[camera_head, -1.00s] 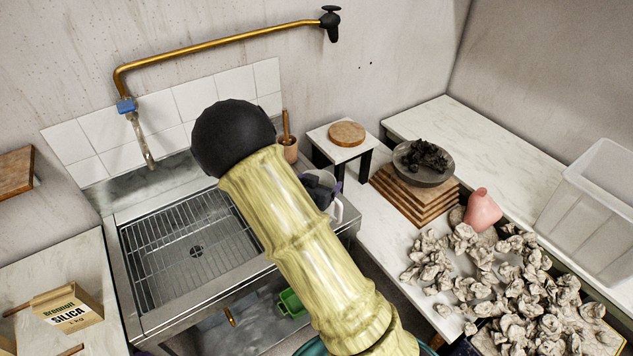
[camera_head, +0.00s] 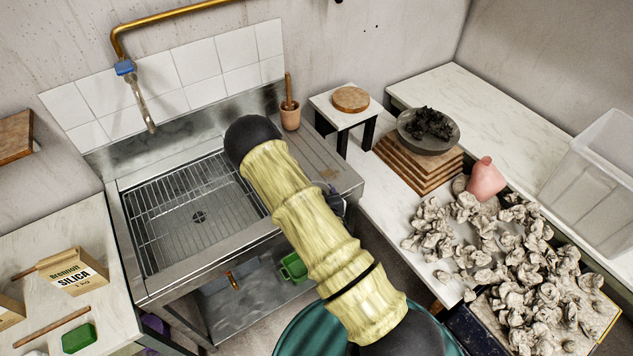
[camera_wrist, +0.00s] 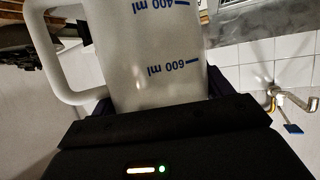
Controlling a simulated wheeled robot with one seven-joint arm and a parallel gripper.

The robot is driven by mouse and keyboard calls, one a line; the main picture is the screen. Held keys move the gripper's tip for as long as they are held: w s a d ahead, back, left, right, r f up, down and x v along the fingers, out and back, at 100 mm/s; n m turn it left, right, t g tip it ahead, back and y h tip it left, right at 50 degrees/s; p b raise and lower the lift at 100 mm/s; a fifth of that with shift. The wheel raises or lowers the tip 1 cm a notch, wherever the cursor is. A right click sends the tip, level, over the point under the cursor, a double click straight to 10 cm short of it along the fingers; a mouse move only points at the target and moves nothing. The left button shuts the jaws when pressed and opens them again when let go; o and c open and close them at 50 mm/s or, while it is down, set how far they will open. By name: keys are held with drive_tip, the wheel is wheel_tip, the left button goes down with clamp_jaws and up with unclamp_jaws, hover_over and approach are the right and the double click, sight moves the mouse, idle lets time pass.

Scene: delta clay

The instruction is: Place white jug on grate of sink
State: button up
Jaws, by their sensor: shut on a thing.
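The white jug (camera_wrist: 150,60) fills the upper middle of the wrist view. It shows blue 400 ml and 600 ml marks, upside down in the picture, and its handle is on the left. My gripper (camera_wrist: 160,105) is shut on the jug, with dark fingers on both sides of its body. In the head view my arm hides the jug, and only a small dark part of my gripper (camera_head: 336,201) shows near the sink's right side. The steel sink (camera_head: 133,287) has a wire grate (camera_head: 180,205) over its basin, with nothing seen standing on it.
A brass tap pipe (camera_head: 150,22) with a hanging spout (camera_head: 143,105) is above the sink's back left. A brown mortar and pestle (camera_head: 290,115) stands at the back of the drainboard (camera_head: 318,150). A silica bag (camera_head: 75,272) is on the left counter.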

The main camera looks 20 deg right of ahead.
wheel_tip(320, 180, down, 9)
drive_tip(key=b, duration=0.8)
drive_tip(key=shift+r, duration=0.15)
drive_tip(key=shift+w, duration=0.1)
